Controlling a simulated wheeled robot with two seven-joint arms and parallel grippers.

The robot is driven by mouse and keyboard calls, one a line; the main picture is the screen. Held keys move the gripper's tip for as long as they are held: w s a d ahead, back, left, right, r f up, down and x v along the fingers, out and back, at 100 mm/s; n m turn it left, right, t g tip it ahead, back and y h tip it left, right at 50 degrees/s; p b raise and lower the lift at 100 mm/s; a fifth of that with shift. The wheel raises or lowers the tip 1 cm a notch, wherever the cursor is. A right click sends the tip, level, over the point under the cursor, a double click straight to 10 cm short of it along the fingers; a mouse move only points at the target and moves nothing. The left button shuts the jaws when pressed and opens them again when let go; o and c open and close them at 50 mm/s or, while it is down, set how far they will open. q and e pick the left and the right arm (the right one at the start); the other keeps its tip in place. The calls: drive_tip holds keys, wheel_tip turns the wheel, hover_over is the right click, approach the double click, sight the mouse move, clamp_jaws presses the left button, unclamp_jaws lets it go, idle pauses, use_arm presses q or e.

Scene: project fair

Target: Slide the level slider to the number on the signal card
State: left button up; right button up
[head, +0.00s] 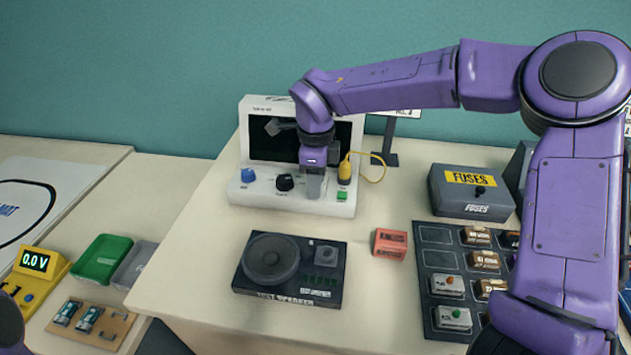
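A white instrument (262,196) with a dark screen stands at the back of the table. Its sloped front panel bears a blue knob (248,175), a black knob (285,182) and a green button (342,196). I cannot make out the level slider; my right gripper covers part of the panel. My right gripper (314,186) points down at the panel, right of the black knob. Its fingers look like one grey block, so their opening is unclear. A white card on a dark stand (390,158), perhaps the signal card, is mostly behind my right arm; its number is unreadable. My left gripper is out of view.
A yellow plug (346,168) with a cable sits at the panel's right. A test speaker (290,268), a red box (390,244), a grey fuse box (470,194) and a dark component tray (434,240) stand nearer. A side table holds a yellow meter (36,278) and green tray (100,258).

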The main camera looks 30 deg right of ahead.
drive_tip(key=shift+w+f, duration=0.55)
drive_tip(key=shift+f, duration=0.2)
drive_tip(key=shift+s+r, duration=0.3)
drive_tip(key=shift+s, duration=0.25)
drive_tip(key=shift+w+f, duration=0.1)
clamp_jaws()
